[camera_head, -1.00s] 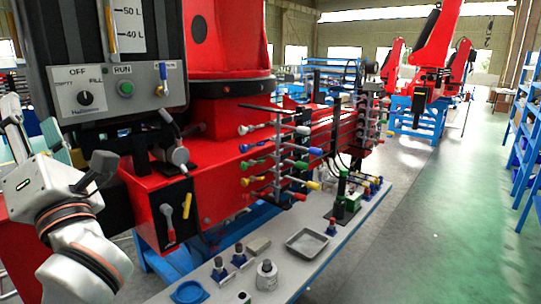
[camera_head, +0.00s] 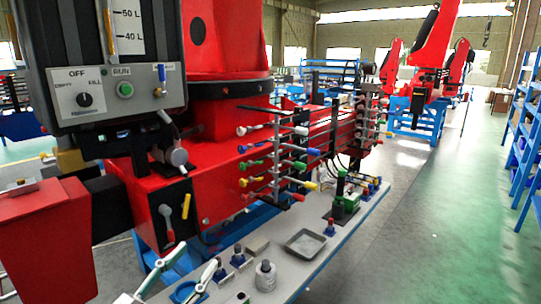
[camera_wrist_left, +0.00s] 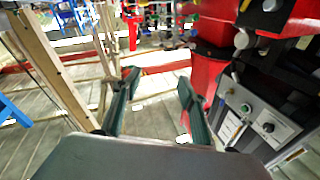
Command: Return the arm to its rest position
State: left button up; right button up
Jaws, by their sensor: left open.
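My left gripper (camera_head: 197,257) shows at the bottom of the head view, low and left of centre. Its two fingers are spread, pointing up and to the right, with nothing visible between them. In the left wrist view the two dark green fingers (camera_wrist_left: 157,78) are apart with an empty gap. Most of the left arm is outside the head view. My right gripper is in neither view.
A control box (camera_head: 120,90) with knob and buttons hangs on the red crane stand (camera_head: 100,240), at left. Coloured levers (camera_head: 280,160) stick out at centre. The grey bench (camera_head: 335,255) carries a metal tray (camera_head: 305,242) and a weight (camera_head: 265,276). The green floor at right is open.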

pick_arm(q)
jog(key=s+a+f+g+y, duration=0.2)
jog(key=a+f+g+y, duration=0.15)
jog(key=f, duration=0.85)
jog(key=s+a+f+g+y, duration=0.7)
jog(key=s+a+f+y, duration=0.2)
jog(key=s+a+f, duration=0.65)
jog(key=w+d+f+n+t+h, duration=0.1)
jog(key=d+f+h, duration=0.2)
jog(key=d+f, duration=0.3)
jog(key=w+d+f+n+t+h, duration=0.1)
jog(key=d+f+h, duration=0.3)
jog(key=f, duration=0.7)
jog(key=shift+w+d+n+t, duration=0.2)
jog(key=shift+d+n+t, duration=0.25)
jog(key=shift+d+n, duration=0.45)
